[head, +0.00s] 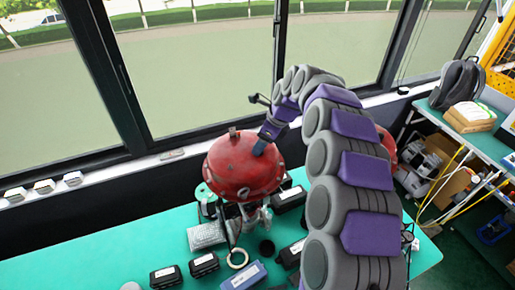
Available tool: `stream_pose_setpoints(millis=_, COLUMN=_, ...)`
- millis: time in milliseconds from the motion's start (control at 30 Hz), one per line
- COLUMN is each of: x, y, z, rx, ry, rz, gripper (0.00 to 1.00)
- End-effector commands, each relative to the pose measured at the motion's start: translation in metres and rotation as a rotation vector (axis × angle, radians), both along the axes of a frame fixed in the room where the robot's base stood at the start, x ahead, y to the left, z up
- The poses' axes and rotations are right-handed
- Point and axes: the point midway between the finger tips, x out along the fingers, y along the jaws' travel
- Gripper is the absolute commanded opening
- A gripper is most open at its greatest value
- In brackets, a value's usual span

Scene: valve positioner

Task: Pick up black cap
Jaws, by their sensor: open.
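A small round black piece (267,248), which looks like the black cap, lies on the green table (120,245) in front of the red domed valve positioner (240,167). My purple and grey arm arches up from the lower right and bends down at its far end. My gripper (260,147) is at the upper right of the red dome, above and behind the black piece and apart from it. It is small in view; it is open and nothing shows in it. Whether it touches the dome I cannot tell.
A pale ring (238,258), a grey keypad-like block (206,236) and several dark boxes (205,265) lie around the valve's base. A blue-grey box (243,276) is at the front. My arm hides the table's right part. Windows stand behind.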

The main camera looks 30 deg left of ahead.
Motion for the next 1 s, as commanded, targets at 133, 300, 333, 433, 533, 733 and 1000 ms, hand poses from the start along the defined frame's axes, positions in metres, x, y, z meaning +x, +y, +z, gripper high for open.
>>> stream_pose_setpoints(millis=133, x=-0.001, y=0.009, z=-0.019, rx=0.000, ry=0.003, rz=-0.001, gripper=0.68)
stream_pose_setpoints(millis=300, x=-0.001, y=0.011, z=-0.024, rx=0.001, ry=-0.001, rz=-0.002, gripper=0.68)
stream_pose_setpoints(millis=333, x=-0.001, y=0.011, z=-0.024, rx=0.001, ry=-0.001, rz=-0.002, gripper=0.68)
stream_pose_setpoints(millis=433, x=-0.001, y=0.012, z=-0.024, rx=0.000, ry=-0.001, rz=-0.001, gripper=0.64)
stream_pose_setpoints(millis=533, x=-0.001, y=0.012, z=-0.024, rx=0.000, ry=-0.001, rz=-0.001, gripper=0.54)
stream_pose_setpoints(millis=733, x=-0.001, y=0.012, z=-0.025, rx=-0.001, ry=0.001, rz=-0.002, gripper=0.35)
stream_pose_setpoints(millis=1000, x=-0.001, y=0.012, z=-0.025, rx=-0.001, ry=0.001, rz=-0.002, gripper=0.09)
